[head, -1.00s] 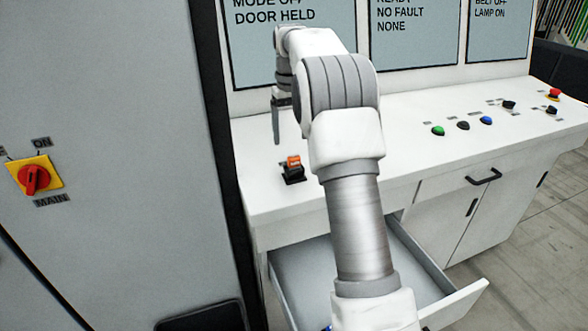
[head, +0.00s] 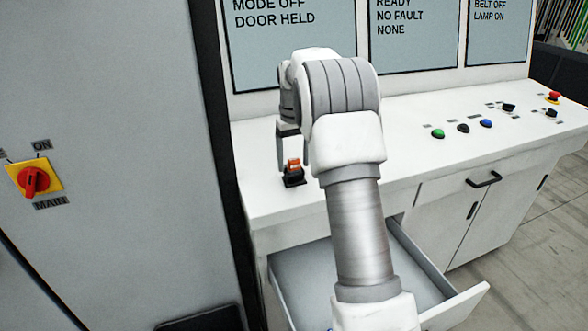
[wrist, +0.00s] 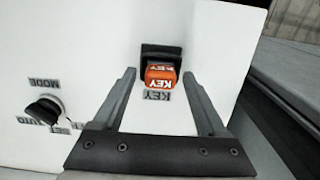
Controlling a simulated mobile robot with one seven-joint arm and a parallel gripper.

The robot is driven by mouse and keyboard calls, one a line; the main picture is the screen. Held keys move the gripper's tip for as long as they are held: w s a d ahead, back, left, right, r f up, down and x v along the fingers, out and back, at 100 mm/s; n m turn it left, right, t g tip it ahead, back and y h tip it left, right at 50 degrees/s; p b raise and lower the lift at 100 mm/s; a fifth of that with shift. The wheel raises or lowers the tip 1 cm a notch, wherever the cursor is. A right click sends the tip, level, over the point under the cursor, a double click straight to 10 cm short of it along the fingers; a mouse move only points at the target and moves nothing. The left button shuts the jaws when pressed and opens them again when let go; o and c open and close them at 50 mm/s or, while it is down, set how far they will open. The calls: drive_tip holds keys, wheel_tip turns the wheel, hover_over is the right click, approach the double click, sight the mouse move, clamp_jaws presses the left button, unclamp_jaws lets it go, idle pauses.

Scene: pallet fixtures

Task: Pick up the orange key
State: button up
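The orange key (head: 293,165) stands in a black holder (head: 294,180) on the white console top, near its left end. In the wrist view the orange key (wrist: 161,76) shows the word KEY and sits in line with the gap between the fingers, just beyond the tips. My gripper (wrist: 161,77) is open, with one finger on each side of that gap and nothing held. In the head view my gripper (head: 292,150) is just above and behind the key. The arm hides part of the gripper there.
An open drawer (head: 283,297) juts out below the console. Several push buttons and an emergency stop (head: 553,97) are on the right of the console top. A black MODE knob (wrist: 44,110) is left of the gripper in the wrist view. A grey cabinet (head: 110,150) stands left.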

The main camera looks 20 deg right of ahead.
sight(294, 158)
clamp_jaws()
drive_tip(key=shift+r, duration=0.1)
drive_tip(key=shift+r, duration=0.6)
wheel_tip(294, 158, up, 3)
drive_tip(key=shift+f, duration=0.1)
drive_tip(key=w+d+r+p, duration=0.4)
drive_tip(key=d+r+p, duration=0.1)
drive_tip(key=d, duration=0.6)
drive_tip(key=shift+r+p, duration=0.35)
drive_tip(key=shift+r, duration=0.55)
